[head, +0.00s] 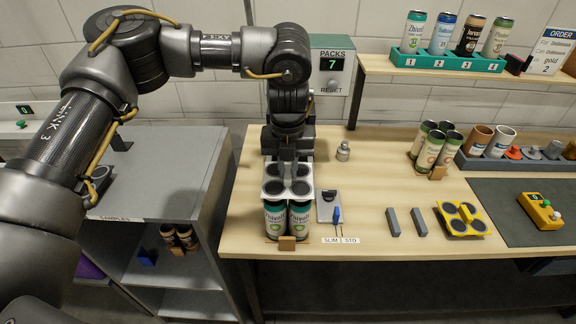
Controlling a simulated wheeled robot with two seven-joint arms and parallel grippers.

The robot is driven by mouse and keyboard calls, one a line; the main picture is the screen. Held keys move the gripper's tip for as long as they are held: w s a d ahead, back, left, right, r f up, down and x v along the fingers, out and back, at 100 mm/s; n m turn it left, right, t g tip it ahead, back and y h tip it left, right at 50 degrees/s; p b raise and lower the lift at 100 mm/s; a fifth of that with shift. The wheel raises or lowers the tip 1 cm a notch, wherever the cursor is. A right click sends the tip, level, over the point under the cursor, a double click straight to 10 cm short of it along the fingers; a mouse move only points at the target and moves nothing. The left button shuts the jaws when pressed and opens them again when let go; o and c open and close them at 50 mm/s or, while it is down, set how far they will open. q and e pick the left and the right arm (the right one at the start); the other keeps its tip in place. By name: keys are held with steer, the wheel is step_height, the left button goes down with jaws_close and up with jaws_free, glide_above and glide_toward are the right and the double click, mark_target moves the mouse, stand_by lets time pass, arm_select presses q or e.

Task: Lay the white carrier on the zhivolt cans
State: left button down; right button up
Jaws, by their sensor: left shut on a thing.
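My left gripper (287,165) points straight down over the left end of the wooden table. It is shut on the white carrier (305,173), a plate with several round dark holes. The carrier is level, at or just above the tops of the zhivolt cans (275,219), a cluster of green-and-white cans behind a small wooden block. I cannot tell whether the carrier touches the cans or how far the rear cans sit under it. My right gripper is not in view.
A grey plate with a blue-handled tool (336,215) lies right of the cans. Two grey bars (393,222) and a yellow carrier (447,225) lie further right. More cans (432,150) stand behind. A packs counter (333,72) reading 7 is on the wall.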

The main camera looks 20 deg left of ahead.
arm_select(q)
steer(key=shift+f+b, duration=0.45)
steer(key=shift+f, duration=0.5)
steer(key=c, duration=1.3)
jaws_free()
step_height(320, 180, up, 11)
steer(key=b, duration=0.1)
steer(key=shift+b, duration=0.35)
steer(key=shift+d+f, duration=0.15)
